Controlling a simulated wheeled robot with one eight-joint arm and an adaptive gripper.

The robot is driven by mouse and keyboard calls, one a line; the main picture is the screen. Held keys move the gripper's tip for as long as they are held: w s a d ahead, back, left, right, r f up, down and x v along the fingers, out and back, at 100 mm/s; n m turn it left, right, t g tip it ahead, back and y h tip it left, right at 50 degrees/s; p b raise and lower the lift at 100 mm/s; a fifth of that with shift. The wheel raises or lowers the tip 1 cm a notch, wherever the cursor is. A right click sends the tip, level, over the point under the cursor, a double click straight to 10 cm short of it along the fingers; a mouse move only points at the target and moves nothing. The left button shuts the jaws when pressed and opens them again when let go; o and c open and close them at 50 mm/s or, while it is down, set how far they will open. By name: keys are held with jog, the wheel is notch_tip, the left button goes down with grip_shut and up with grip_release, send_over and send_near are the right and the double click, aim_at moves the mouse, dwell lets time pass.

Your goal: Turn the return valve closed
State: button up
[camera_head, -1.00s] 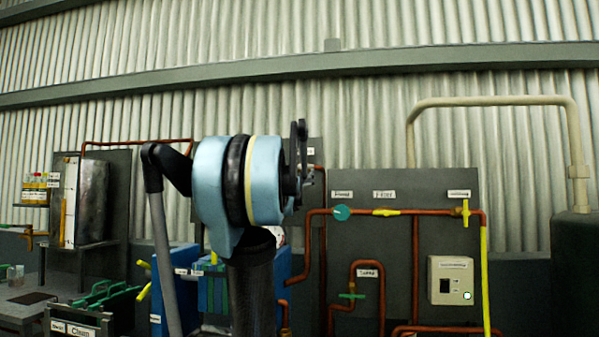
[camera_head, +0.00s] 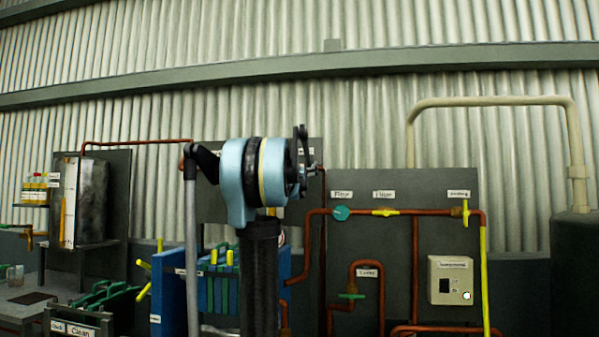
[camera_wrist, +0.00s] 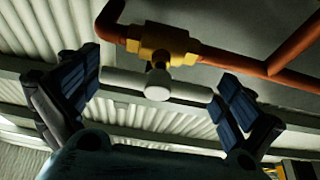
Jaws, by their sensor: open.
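In the wrist view a brass valve (camera_wrist: 163,42) sits on a copper pipe. Its pale bar handle (camera_wrist: 188,92) with a round hub lies across the picture. My gripper (camera_wrist: 160,95) is open, with one dark padded finger at each end of the handle. The left finger is very close to the handle's left end; I cannot tell whether either finger touches it. In the head view my arm's blue and black wrist hides this valve, and the fingers cannot be made out there. No readable label shows that this is the return valve.
Right of my arm stands a grey panel (camera_head: 388,250) with copper pipes, a teal round knob (camera_head: 341,213), a yellow-handled valve (camera_head: 465,212) and a green-handled valve (camera_head: 351,295). A switch box (camera_head: 451,280) is on it. A blue filter press (camera_head: 170,290) stands behind my arm.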

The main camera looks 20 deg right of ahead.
jog(key=c, duration=0.8)
jog(key=shift+m, duration=0.3)
jog(key=m+g+h, duration=0.1)
jog(key=m, duration=0.2)
jog(key=m+g+h, duration=0.1)
jog(key=m, duration=0.2)
jog(key=shift+w+a+g, duration=0.1)
jog(key=shift+g, duration=0.2)
jog(key=m+g, duration=0.1)
jog(key=m, duration=0.2)
jog(key=m+g+h, duration=0.1)
jog(key=m+g, duration=0.1)
jog(key=m, duration=0.1)
jog(key=shift+m+h, duration=0.3)
jog(key=m+g, duration=0.2)
jog(key=m, duration=0.4)
jog(key=shift+m+g+y, duration=0.5)
jog(key=shift+m+y, duration=0.3)
jog(key=shift+m, duration=0.8)
